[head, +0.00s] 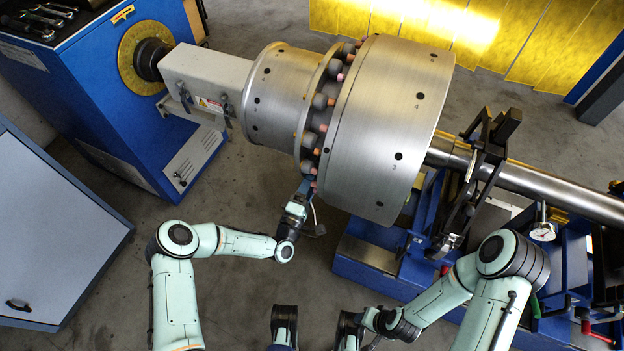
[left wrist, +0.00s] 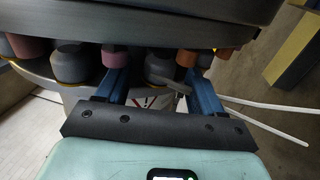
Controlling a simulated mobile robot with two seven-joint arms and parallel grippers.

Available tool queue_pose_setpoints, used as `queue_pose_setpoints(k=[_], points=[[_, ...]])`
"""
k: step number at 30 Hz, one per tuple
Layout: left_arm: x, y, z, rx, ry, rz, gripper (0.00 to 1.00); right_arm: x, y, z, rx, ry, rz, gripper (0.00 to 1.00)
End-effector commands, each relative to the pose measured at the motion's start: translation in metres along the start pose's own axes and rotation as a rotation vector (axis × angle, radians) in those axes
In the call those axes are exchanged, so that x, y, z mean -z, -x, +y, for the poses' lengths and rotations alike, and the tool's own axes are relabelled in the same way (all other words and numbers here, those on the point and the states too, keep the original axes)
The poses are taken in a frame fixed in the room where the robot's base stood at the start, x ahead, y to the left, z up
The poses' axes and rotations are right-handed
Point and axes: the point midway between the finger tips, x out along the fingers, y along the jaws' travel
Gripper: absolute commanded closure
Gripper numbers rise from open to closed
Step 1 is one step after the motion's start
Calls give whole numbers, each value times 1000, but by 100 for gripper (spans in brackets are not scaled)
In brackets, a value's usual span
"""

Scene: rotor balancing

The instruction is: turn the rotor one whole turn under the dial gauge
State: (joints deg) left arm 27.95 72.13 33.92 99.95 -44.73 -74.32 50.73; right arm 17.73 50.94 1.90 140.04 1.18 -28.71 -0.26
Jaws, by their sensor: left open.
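The rotor (head: 385,130) is a large silver drum with a smaller drum on its left. Its rim carries a ring of grey and orange-pink pegs (head: 323,101). The dial gauge (head: 543,232) has a small white face and stands below the rotor's shaft at the right. My left gripper (head: 305,187) is at the lower edge of the peg ring. In the left wrist view its two blue fingers (left wrist: 160,88) are apart, with a grey peg (left wrist: 160,62) between or just beyond them; contact cannot be told. My right arm reaches in from the right; its fingers do not show.
A blue drive cabinet (head: 120,110) with a yellow disc (head: 140,58) stands at the left end. A black bearing stand (head: 480,165) holds the shaft (head: 560,190) above a blue bed. A grey-lidded cabinet (head: 55,230) stands at lower left. Grey floor is free below the smaller drum.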

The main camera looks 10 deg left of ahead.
Motion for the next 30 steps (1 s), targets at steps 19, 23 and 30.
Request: queue_pose_setpoints(k=[19,23,30], points=[[0,-22,0,0,-1,1,72,6,-3,1,0,-1,16,57],[0,-21,0,0,0,1,100,6,-3,1,0,-1,15,57],[0,-23,-5,0,-1,1,100,12,-9,3,-2,-3,33,57]])
